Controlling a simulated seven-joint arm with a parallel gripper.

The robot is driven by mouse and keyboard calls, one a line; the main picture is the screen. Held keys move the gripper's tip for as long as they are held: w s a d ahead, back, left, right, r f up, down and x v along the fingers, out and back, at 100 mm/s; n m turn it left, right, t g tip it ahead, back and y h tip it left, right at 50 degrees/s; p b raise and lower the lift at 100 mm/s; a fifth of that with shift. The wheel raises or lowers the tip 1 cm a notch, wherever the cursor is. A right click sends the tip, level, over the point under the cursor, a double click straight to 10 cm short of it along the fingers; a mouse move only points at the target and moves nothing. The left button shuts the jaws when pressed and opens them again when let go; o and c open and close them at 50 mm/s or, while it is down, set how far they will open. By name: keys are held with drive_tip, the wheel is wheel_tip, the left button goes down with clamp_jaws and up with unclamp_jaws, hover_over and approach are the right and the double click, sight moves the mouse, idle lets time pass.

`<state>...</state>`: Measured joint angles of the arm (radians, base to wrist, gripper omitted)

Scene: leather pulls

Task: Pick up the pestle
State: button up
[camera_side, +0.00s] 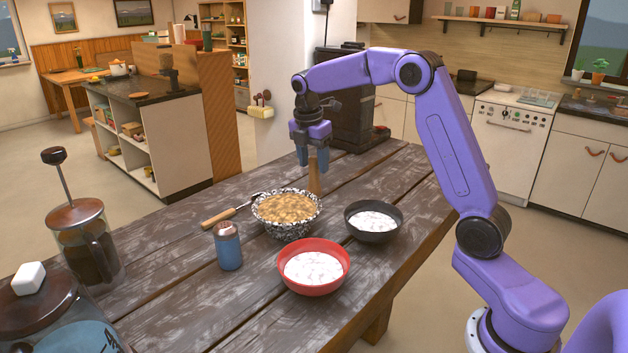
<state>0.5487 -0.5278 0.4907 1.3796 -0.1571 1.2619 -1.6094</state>
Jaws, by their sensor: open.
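A light brown wooden upright piece (315,180), which looks like the pestle, stands just behind the right rim of a speckled bowl (270,227). Its lower end meets the bowl's rim, and I cannot tell whether it stands in the bowl or on the table behind it. The bowl holds brown, lumpy contents.
A black bowl (373,237) and a red bowl (314,288), both with white contents, stand nearby. A French press (88,262) and a lidded jar (50,330) stand at the left of the wooden table (200,310).

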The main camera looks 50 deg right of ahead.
sight(315, 173)
drive_tip(key=f, duration=0.4)
drive_tip(key=shift+d+f, duration=0.15)
drive_tip(key=shift+d, duration=0.15)
clamp_jaws()
